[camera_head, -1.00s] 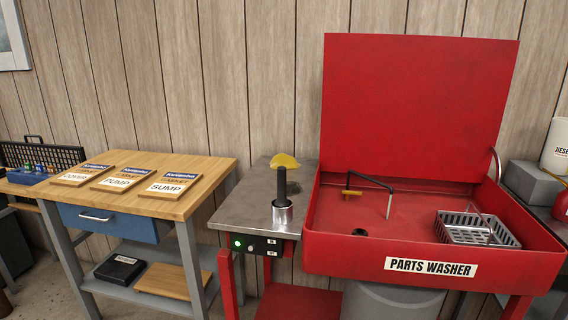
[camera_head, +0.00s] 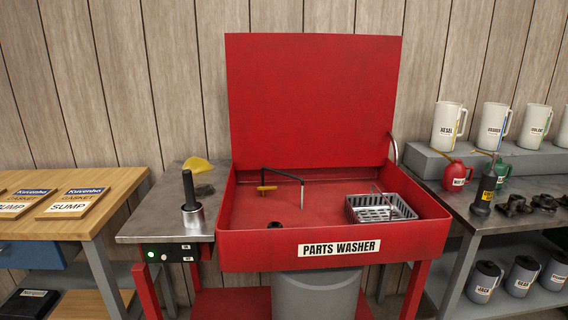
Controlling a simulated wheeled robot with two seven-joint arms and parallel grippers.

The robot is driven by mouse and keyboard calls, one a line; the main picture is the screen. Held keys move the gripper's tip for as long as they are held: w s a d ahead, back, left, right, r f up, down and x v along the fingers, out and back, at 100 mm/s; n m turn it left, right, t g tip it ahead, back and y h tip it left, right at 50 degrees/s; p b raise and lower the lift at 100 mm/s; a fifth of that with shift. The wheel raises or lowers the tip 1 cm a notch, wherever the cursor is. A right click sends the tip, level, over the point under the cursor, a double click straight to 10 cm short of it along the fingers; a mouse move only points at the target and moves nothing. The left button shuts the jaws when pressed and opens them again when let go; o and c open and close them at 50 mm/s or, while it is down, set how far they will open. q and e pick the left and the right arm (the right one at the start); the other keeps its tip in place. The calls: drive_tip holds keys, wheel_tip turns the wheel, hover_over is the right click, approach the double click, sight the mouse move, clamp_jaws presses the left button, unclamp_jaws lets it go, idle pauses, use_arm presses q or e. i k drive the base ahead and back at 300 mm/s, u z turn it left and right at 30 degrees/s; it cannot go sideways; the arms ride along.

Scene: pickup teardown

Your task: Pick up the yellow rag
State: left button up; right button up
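A small yellow piece (camera_head: 197,166) shows at the back of the metal side table, just behind a black upright handle. It is small and partly hidden by that handle, and I cannot tell whether it is a rag or another object, such as a funnel. No other thing that is clearly a yellow rag is in view. Neither of my grippers is in view.
The black handle (camera_head: 189,186) stands in a metal cup on the side table (camera_head: 150,222). The red parts washer (camera_head: 265,240) holds a wire basket (camera_head: 380,208). A wooden bench (camera_head: 75,222) is left; a shelf bench (camera_head: 478,222) with jugs is right.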

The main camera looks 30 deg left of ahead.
sight(196, 164)
drive_tip(key=z, duration=1.75)
drive_tip(key=k, duration=1.25)
drive_tip(key=u, duration=1.8)
